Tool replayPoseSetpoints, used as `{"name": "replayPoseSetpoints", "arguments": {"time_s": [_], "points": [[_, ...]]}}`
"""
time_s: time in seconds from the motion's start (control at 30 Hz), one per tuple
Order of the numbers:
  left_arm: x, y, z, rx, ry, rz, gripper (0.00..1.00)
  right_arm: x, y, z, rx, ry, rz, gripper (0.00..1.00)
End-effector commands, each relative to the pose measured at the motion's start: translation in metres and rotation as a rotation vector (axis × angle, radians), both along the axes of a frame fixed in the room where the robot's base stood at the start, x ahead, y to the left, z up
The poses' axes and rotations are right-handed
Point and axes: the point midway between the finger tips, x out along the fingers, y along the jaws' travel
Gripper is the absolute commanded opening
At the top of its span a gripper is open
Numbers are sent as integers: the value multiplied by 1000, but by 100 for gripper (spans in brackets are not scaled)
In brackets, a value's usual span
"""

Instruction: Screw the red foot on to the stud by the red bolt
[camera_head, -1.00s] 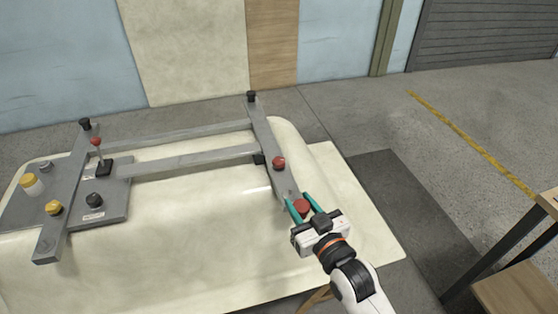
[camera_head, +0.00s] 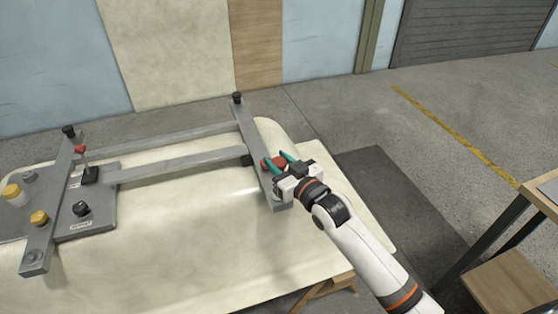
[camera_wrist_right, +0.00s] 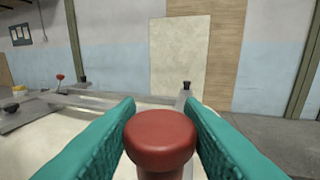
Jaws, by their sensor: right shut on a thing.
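My right gripper (camera_head: 279,162) is shut on the red foot (camera_wrist_right: 161,138), a round red cap on a narrower stem, held between the teal fingers. In the wrist view it stands upright and fills the space between the fingertips. In the head view the fingers are over the right cross bar (camera_head: 254,142) of the frame. The red bolt (camera_head: 266,163) shows as a red patch just left of the fingers, close against the held foot. The stud is hidden under the gripper, so I cannot tell whether the foot touches it. My left gripper is out of view.
The upturned cream tub shell (camera_head: 190,225) lies under the grey frame. Black feet (camera_head: 237,98) stand at the far bar ends. A wooden table (camera_head: 520,280) is at right.

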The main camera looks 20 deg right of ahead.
Motion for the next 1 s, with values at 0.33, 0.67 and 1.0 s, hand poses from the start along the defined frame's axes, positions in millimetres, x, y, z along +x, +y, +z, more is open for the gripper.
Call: {"name": "replayPoseSetpoints", "arguments": {"time_s": [0.33, 0.67, 1.0], "points": [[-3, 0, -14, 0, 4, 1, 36, 0, 0, -27, -1, 2, -2, 12], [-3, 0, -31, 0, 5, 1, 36, 0, 0, -54, 0, 1, -1, 12], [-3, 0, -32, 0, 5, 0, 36, 0, 0, -57, 0, -1, -1, 12]]}}
